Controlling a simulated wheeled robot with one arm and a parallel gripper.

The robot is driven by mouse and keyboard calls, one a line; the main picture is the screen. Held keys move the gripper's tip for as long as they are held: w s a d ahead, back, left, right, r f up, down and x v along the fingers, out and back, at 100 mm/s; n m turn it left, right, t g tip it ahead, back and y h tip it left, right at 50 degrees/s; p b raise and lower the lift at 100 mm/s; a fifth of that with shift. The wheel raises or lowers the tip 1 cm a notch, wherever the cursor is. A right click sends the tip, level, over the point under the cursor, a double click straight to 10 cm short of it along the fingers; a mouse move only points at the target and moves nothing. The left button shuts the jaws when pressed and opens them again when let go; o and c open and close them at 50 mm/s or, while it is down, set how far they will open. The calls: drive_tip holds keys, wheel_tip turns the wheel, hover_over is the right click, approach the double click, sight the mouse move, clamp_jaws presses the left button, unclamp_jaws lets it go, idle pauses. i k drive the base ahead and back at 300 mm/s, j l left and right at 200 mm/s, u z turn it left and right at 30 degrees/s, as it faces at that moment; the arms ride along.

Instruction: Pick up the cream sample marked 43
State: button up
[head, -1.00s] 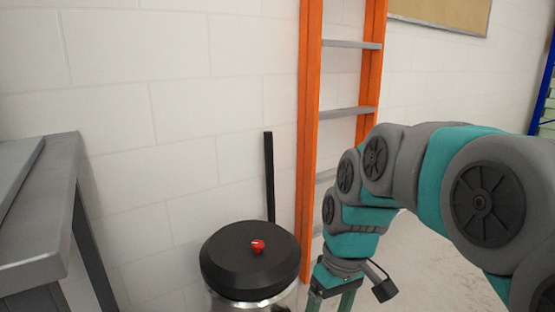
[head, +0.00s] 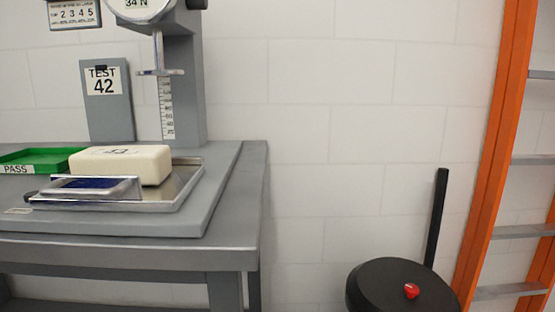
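The cream sample (head: 140,172) is a rounded block lying on a shiny metal plate (head: 188,183) on the grey bench at left. The mark on its top is seen at a steep slant and looks like 43. My gripper is not in view now.
A green PASS tray (head: 38,160) sits left of the sample. A TEST 42 sign (head: 108,103) stands behind. Right of the bench (head: 254,205) are a black-lidded bin (head: 375,283) with a red knob and an orange ladder (head: 497,140). Bare wall shows between bench and bin.

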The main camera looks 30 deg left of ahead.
sight(154, 164)
drive_tip(key=u, duration=2.3)
drive_tip(key=k, duration=0.25)
drive_tip(key=i, duration=0.25)
